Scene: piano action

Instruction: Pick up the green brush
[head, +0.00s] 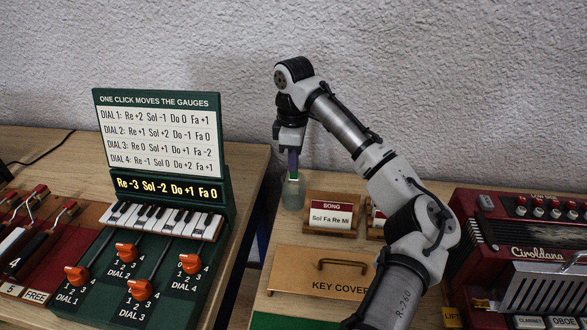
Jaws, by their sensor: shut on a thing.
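My gripper (291,147) points straight down above a small translucent jar (290,197) near the wall end of the right table. It is shut on a slim purple stick (292,162), which looks like a brush handle. The stick is upright and its lower end reaches the jar's mouth. A small bright green patch (293,179) shows at the jar's rim, just below the purple. I cannot tell whether the green is part of the held stick or a separate brush. The inside of the jar is blurred.
Right of the jar stands a "BONG" card holder (331,215), with another partly behind my arm. In front lies a wooden key cover (317,270) with a handle. A red accordion (530,250) is at the right. A green dial panel (150,280) stands left, across a gap between tables.

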